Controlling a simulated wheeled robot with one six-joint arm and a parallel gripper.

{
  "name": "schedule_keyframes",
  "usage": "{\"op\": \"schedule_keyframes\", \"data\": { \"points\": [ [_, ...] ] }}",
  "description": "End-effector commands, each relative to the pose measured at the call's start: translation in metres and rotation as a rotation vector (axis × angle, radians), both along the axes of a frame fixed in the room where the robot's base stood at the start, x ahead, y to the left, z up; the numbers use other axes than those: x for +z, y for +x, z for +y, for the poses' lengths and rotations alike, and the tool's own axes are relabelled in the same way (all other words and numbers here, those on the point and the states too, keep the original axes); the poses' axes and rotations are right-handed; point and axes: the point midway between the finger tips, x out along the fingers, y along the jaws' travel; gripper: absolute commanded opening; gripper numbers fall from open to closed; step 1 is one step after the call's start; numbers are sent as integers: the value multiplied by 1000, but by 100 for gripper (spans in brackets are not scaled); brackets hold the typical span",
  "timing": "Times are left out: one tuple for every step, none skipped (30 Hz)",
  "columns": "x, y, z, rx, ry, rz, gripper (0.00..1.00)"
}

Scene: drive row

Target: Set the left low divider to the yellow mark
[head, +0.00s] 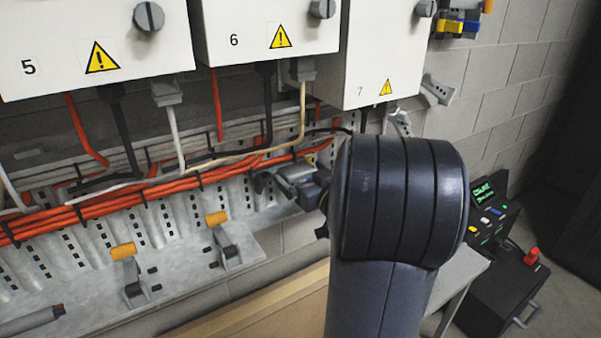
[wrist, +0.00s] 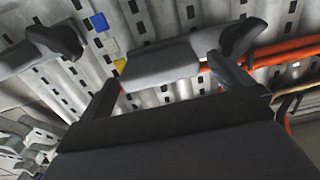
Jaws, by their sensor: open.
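In the wrist view my gripper (wrist: 164,74) is open, with one finger on each side of a grey block with a dark end (wrist: 162,64), which looks like a divider on the slotted metal tray. I cannot tell whether the fingers touch it. A yellow mark (wrist: 120,64) shows at the block's left end. A blue mark (wrist: 98,22) lies farther up and left. A second grey block with a dark end (wrist: 42,48) is at the upper left. In the head view a grey block (head: 296,172) sits by my gripper (head: 316,192), which my arm mostly hides. Which block is the left low divider is unclear.
Orange cables (head: 130,192) run along the slotted tray (head: 165,220) below cabinets 5, 6 and 7. Two orange-handled levers (head: 123,251) (head: 216,218) stand on the lower shelf. A black console (head: 488,215) stands at right. Orange cables also cross the wrist view's right side (wrist: 285,48).

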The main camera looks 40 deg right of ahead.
Motion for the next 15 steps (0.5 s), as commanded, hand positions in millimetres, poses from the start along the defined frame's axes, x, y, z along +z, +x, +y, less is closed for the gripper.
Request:
{"op": "schedule_keyframes", "data": {
  "points": [
    [1,-9,-1,-5,0,-1,99],
    [1,-15,0,-5,1,-1,99],
    [1,-23,0,-6,-1,0,99],
    [1,-30,0,-6,0,-1,99],
    [1,-37,0,-7,0,-1,99],
    [1,-45,1,-6,0,-1,99],
    [1,-51,1,-7,1,-2,99],
    [1,-56,2,-6,1,-1,99],
    [1,-63,2,-6,1,-2,99],
    [1,-68,3,-6,1,-2,99],
    [1,-73,3,-6,1,-1,99],
    [1,-78,3,-5,1,-2,99],
    [1,-81,3,-5,1,-2,99],
    [1,-84,3,-5,0,-1,99],
    [1,-87,4,-4,0,-2,99]
  ]
}}
